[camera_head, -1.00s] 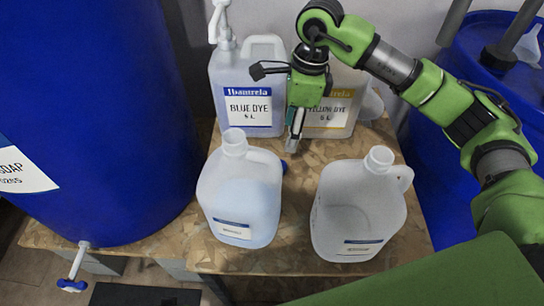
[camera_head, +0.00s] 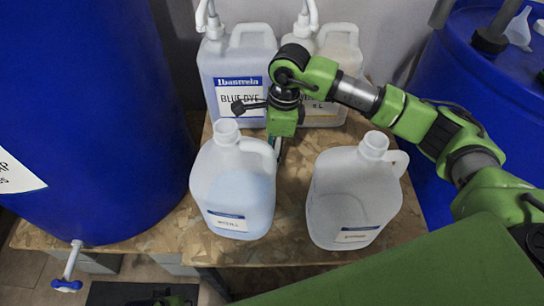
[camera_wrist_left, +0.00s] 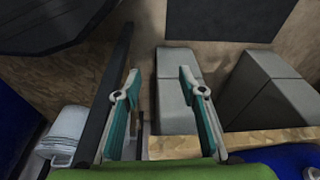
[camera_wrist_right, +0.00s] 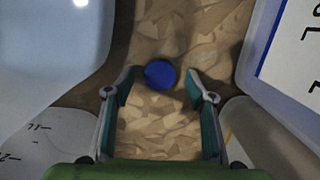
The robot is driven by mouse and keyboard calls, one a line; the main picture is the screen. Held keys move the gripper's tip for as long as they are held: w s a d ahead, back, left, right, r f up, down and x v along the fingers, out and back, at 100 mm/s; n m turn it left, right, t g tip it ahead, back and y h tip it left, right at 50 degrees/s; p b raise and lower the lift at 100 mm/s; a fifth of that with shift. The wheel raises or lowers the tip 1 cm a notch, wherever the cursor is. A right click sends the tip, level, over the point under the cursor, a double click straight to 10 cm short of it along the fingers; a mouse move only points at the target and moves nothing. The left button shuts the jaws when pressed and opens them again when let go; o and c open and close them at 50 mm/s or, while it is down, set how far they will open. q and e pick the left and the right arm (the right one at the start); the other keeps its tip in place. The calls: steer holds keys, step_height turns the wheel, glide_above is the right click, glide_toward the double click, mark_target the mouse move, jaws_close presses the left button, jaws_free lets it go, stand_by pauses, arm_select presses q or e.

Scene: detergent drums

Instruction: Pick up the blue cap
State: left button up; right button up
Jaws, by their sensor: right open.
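The blue cap (camera_wrist_right: 160,74) lies on the wooden tabletop in the right wrist view. It sits just ahead of the fingertips of my right gripper (camera_wrist_right: 158,78), roughly midway between them and apart from both. That gripper is open and empty. In the head view my right gripper (camera_head: 277,146) points down behind the left jug, and the cap is hidden there. My left gripper (camera_wrist_left: 159,74) is open and empty, low over the floor area away from the table.
A jug with pale blue liquid (camera_head: 233,190) and a clear jug (camera_head: 350,200) stand at the table's front (camera_head: 285,245). The blue dye bottle (camera_head: 237,75) and another pump bottle (camera_head: 340,50) stand behind. Large blue drums flank the table (camera_head: 90,120).

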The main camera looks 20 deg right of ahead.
steer(key=shift+f, duration=0.4)
steer(key=c, duration=0.7)
steer(key=shift+r, duration=0.15)
steer(key=shift+c, duration=0.2)
